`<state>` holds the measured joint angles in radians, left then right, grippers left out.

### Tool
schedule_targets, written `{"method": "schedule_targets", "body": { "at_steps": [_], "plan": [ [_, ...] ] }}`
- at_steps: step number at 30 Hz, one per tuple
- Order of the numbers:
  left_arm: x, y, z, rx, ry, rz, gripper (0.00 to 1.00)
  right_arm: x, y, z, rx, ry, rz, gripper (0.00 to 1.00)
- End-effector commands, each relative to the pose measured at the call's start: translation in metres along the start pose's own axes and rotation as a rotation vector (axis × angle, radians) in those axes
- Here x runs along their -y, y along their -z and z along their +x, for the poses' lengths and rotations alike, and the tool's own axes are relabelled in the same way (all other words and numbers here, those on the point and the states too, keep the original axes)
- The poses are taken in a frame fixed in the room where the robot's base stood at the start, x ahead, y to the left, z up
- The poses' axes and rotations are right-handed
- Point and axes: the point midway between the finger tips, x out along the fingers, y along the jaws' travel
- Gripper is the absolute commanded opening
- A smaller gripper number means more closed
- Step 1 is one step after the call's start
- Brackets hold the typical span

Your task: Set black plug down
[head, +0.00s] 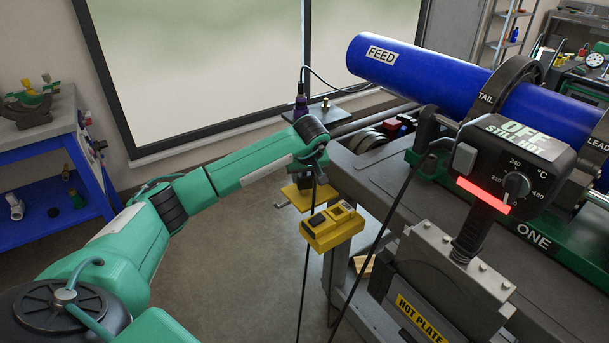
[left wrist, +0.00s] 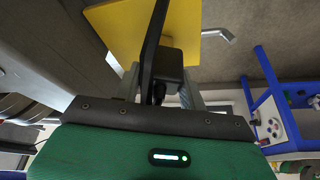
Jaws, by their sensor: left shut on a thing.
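My left gripper (head: 303,186) points down beside the cart, above a small yellow plate (head: 291,200). It is shut on the black plug (left wrist: 168,66), which shows as a dark block between the fingers in the left wrist view. A black cable runs from the plug and crosses in front of the yellow plate (left wrist: 112,22). In the head view the plug is mostly hidden by the wrist and fingers. I cannot tell whether the plug touches the plate. My right gripper is not in view.
A yellow box (head: 333,228) sits just below the plate at the cart's edge. A hot plate unit (head: 450,275) stands in front. Black cables hang nearby. Open floor lies left of the cart.

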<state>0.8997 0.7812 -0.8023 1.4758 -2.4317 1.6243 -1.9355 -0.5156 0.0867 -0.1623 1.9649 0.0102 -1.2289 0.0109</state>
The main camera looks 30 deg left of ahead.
Motion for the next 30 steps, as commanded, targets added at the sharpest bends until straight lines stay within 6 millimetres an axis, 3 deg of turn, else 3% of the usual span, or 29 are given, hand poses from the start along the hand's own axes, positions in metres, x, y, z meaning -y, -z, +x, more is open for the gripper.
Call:
{"method": "schedule_targets", "body": {
  "at_steps": [2, 3, 6, 17, 20, 30],
  "plan": [
    [0.0, -0.001, 0.003, 0.0, 0.001, 0.0, 0.18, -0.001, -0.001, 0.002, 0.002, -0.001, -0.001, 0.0],
    [0.0, -0.001, 0.003, 0.0, 0.001, 0.0, 0.45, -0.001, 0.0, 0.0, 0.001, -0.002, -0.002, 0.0],
    [0.0, -0.001, 0.002, 0.0, 0.001, 0.0, 0.63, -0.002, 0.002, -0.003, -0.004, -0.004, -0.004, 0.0],
    [0.0, 0.001, -0.002, 0.0, -0.001, 0.0, 0.63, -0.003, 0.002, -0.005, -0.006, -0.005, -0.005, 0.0],
    [0.0, 0.002, -0.015, -0.004, -0.002, 0.0, 0.63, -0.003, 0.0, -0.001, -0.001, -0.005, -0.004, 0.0],
    [-0.001, 0.002, -0.087, -0.003, -0.003, 0.001, 0.63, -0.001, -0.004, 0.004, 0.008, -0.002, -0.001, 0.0]
  ]
}}
